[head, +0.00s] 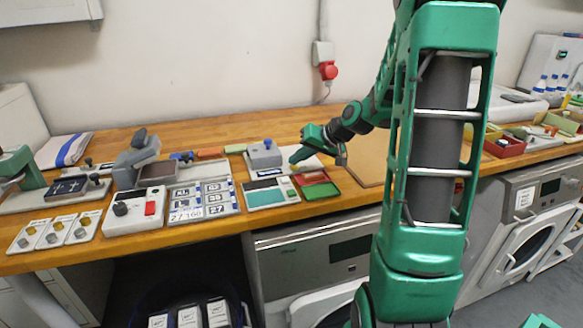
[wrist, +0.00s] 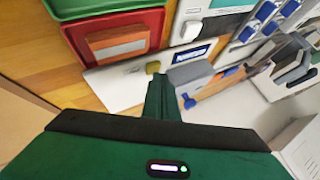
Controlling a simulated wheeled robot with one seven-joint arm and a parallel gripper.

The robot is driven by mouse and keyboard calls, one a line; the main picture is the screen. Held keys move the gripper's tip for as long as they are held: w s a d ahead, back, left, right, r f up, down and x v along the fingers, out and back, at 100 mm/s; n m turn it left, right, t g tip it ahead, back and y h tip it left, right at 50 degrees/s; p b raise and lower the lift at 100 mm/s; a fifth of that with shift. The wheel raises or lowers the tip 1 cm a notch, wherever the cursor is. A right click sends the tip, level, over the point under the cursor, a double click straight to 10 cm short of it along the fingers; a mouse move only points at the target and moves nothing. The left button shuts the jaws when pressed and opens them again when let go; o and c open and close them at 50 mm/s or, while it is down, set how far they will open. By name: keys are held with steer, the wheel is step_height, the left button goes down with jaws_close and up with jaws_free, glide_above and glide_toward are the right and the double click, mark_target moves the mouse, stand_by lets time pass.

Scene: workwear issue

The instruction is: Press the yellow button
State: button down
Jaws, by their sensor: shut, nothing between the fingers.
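A small yellow button (wrist: 153,67) shows in the wrist view on a pale plate (wrist: 118,88), right at the tip of my fingers. My gripper (wrist: 158,78) is shut and empty, and its fingertips cover part of the area beside the button. I cannot tell whether they touch it. In the head view my gripper (head: 294,160) reaches in from the right, low over the plate (head: 256,168). The button cannot be made out there.
A grey block (head: 263,154) with a blue knob stands on the plate, close to my fingers. Red and green trays (head: 318,191) lie in front to the right. A teal-screened device (head: 266,195) is in front. Several fixtures crowd the bench's left; a bare board (head: 368,158) lies right.

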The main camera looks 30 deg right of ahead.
mark_target(297, 167)
steer(key=shift+f, duration=0.2)
steer(key=shift+r, duration=0.15)
stand_by(0.4)
steer(key=shift+r, duration=0.75)
steer(key=shift+r, duration=2.5)
